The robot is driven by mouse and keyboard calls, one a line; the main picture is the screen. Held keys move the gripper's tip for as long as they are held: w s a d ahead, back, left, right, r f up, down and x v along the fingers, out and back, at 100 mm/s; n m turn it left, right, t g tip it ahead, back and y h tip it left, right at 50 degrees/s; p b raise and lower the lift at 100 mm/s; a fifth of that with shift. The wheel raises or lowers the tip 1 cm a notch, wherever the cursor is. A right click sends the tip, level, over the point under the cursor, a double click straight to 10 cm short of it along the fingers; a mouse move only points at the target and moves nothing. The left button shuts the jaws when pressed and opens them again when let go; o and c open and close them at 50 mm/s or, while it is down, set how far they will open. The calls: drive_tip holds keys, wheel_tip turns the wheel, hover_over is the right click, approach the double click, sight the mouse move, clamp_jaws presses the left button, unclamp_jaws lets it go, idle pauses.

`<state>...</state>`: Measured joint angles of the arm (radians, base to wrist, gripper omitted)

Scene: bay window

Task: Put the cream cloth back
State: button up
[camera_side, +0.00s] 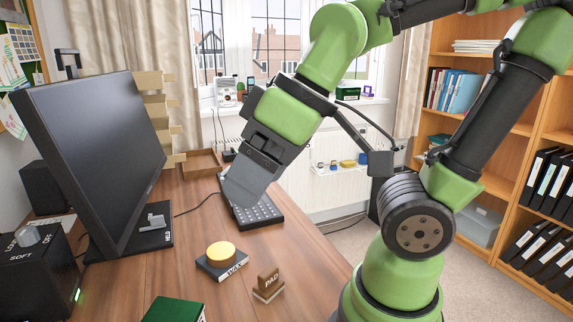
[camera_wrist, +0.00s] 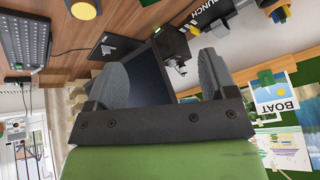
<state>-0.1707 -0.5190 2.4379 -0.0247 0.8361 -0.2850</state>
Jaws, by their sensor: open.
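I cannot make out a cream cloth in either view. My gripper (camera_side: 246,192) hangs over the desk in the side view, with its grey jaws above the far end of the keyboard (camera_side: 258,216). In the wrist view my gripper (camera_wrist: 162,80) shows two grey fingers wide apart with nothing between them. A round yellow piece (camera_side: 221,251) sits on a dark block marked WAX (camera_side: 222,267). It also shows at the top edge of the wrist view (camera_wrist: 84,9).
A monitor (camera_side: 95,150) stands at the left of the desk. A wooden tray (camera_side: 201,162) lies at the back. A brown PAD piece (camera_side: 268,284) and a green box (camera_side: 174,310) are near the front. A white shelf (camera_side: 340,168) with small items is by the radiator.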

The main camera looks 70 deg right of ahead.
drive_tip(key=m, duration=0.2)
drive_tip(key=s+d+r+m+t, duration=0.1)
drive_tip(key=s+d+m, duration=0.1)
drive_tip(key=m, duration=0.1)
drive_tip(key=shift+s+d+r+m+t, duration=0.2)
drive_tip(key=shift+r+m+t, duration=0.1)
drive_tip(key=shift+t, duration=0.1)
